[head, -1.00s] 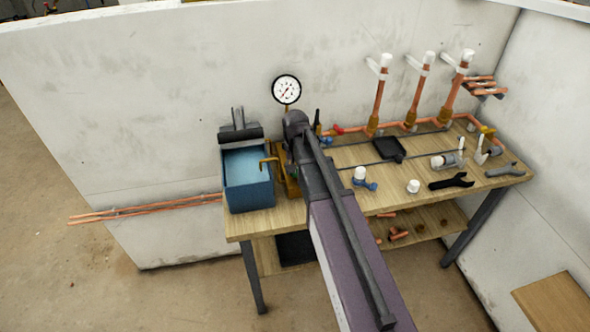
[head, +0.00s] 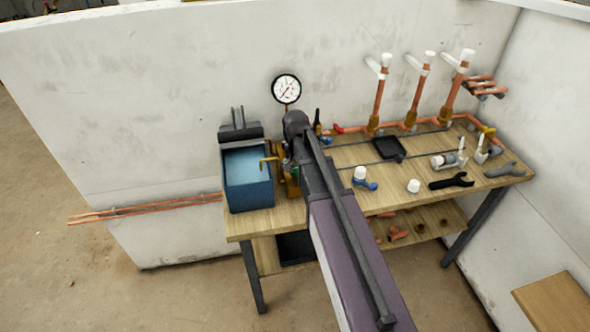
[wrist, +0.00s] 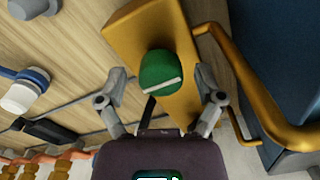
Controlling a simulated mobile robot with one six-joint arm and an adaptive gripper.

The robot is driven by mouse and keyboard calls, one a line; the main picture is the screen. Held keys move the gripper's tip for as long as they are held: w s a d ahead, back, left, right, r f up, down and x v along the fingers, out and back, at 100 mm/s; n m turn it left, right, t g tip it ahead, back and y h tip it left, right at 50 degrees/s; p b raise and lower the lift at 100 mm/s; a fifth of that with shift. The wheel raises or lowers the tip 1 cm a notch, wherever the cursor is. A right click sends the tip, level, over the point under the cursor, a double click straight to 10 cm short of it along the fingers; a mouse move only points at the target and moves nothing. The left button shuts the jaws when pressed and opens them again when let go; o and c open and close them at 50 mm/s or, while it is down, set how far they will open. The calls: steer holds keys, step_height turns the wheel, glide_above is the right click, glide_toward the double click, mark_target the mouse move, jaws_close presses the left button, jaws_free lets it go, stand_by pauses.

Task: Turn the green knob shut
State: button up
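The green knob (wrist: 161,72) is a rounded knob with a white line across it, on a brass-coloured block (wrist: 140,32) in the wrist view. The line is nearly level in the picture, tilted slightly. My gripper (wrist: 160,80) is open, with one finger on each side of the knob and a visible gap on both sides. In the head view my arm covers most of the block (head: 290,187), and only a sliver of green shows beside it.
A blue box (head: 247,180) stands left of the block, with a bent brass pipe (wrist: 235,65) between them. A gauge (head: 286,89) rises behind.

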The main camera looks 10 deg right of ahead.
steer(key=shift+n, duration=0.5)
